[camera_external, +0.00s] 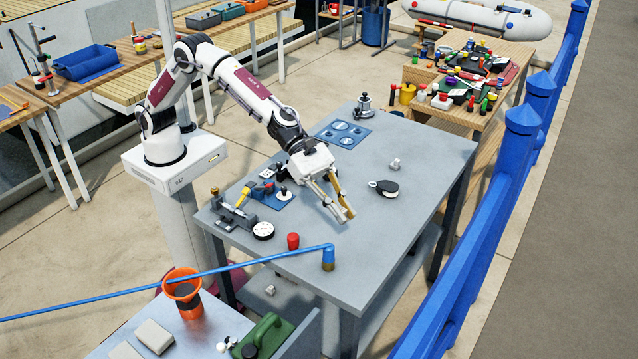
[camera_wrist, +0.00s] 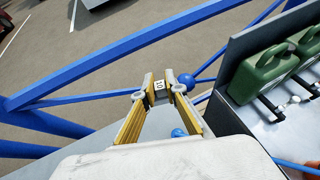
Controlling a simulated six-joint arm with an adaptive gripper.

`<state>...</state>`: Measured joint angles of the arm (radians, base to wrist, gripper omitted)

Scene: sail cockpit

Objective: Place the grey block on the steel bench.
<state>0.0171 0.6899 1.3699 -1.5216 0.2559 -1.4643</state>
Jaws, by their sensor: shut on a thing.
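My gripper (camera_external: 343,213) is over the middle of the steel bench (camera_external: 385,245), its yellow-sided fingers angled down and toward the front right. In the wrist view, the gripper (camera_wrist: 159,88) is shut on a small pale grey block (camera_wrist: 158,86) with a dark mark on its face. The block is between the fingertips; in the external view the fingers largely hide it. The fingertips appear above the bench top, but the exact gap is hard to tell. The bench top also shows in the wrist view, mostly hidden behind my gripper.
On the bench are a black-and-white pulley (camera_external: 384,188), a small metal piece (camera_external: 394,163), a red knob (camera_external: 293,241), a round dial (camera_external: 263,231) and a blue pole (camera_external: 328,257) across the front. A blue railing (camera_external: 480,240) runs along the right. The right front top is clear.

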